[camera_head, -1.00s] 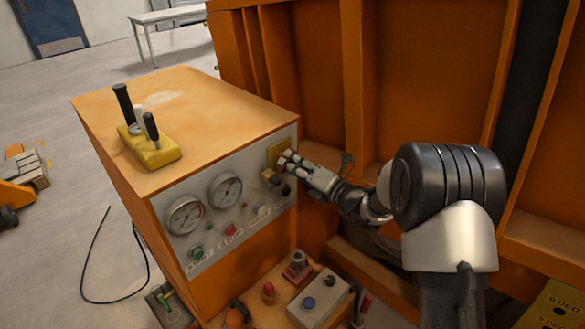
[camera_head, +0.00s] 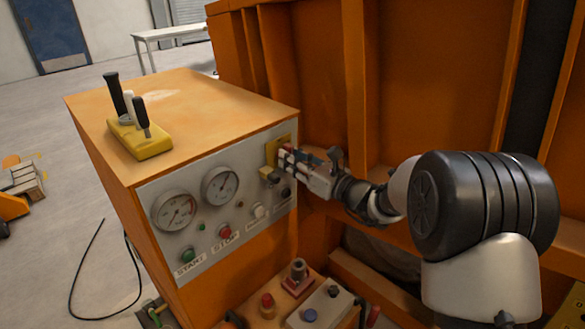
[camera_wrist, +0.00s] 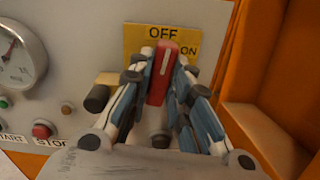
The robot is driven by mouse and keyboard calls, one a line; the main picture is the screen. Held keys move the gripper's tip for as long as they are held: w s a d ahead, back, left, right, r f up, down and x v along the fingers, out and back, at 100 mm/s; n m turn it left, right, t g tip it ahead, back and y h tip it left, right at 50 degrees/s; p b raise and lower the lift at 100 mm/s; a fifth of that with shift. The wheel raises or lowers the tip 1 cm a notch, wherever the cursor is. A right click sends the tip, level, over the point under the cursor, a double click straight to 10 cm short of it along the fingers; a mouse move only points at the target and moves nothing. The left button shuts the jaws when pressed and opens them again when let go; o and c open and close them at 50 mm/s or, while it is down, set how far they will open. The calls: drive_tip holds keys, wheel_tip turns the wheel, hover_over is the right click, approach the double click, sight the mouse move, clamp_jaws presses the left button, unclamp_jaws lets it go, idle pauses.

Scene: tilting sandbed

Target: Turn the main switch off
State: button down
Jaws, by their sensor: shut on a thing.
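The main switch is a red handle (camera_wrist: 172,72) with a white line, set on a yellow plate (camera_wrist: 140,38) marked OFF at the top and ON at the right. In the wrist view the handle stands nearly upright, leaning slightly right, with its top just below OFF and left of ON. My gripper (camera_wrist: 165,78) is shut on it, one blue-lined finger on each side. In the head view my gripper (camera_head: 287,160) reaches the yellow plate (camera_head: 271,152) at the panel's right end and hides most of the handle.
The grey panel carries gauges (camera_head: 175,210), a green START button (camera_head: 187,255) and a red STOP button (camera_head: 225,231). A yellow lever block (camera_head: 140,140) stands on the orange cabinet. An orange wall rises close to the right of the panel. Small control boxes sit below.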

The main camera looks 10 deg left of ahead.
drive_tip(key=shift+n+b, duration=0.5)
drive_tip(key=shift+n, duration=0.4)
drive_tip(key=c, duration=1.5)
unclamp_jaws()
drive_tip(key=v, duration=1.2)
